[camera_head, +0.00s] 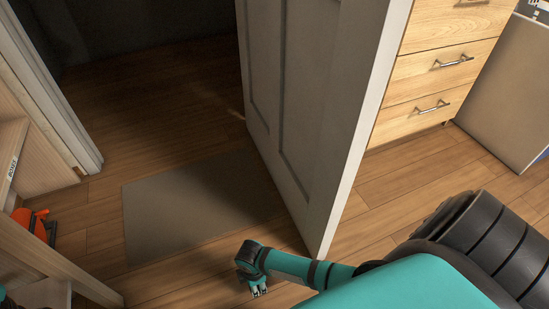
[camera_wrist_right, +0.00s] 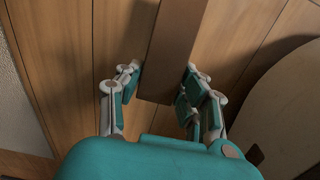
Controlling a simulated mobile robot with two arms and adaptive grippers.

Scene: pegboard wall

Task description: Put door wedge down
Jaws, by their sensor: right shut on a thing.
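My right gripper (camera_head: 254,290) reaches down close to the floor, beside the lower edge of the open white door (camera_head: 312,110). In the right wrist view its fingers (camera_wrist_right: 160,95) are closed on both sides of a long brown door wedge (camera_wrist_right: 172,50), above wood planks. The wedge extends away from me past the fingertips. Whether it touches the floor is hard to tell. In the head view the wedge is hidden by my gripper and arm.
A grey mat (camera_head: 195,207) lies left of the door. Wooden drawers (camera_head: 435,65) and a grey cabinet (camera_head: 505,95) stand at the right. An orange object (camera_head: 30,219) sits by the shelf at left. Bare wood floor (camera_head: 385,205) shows right of the door.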

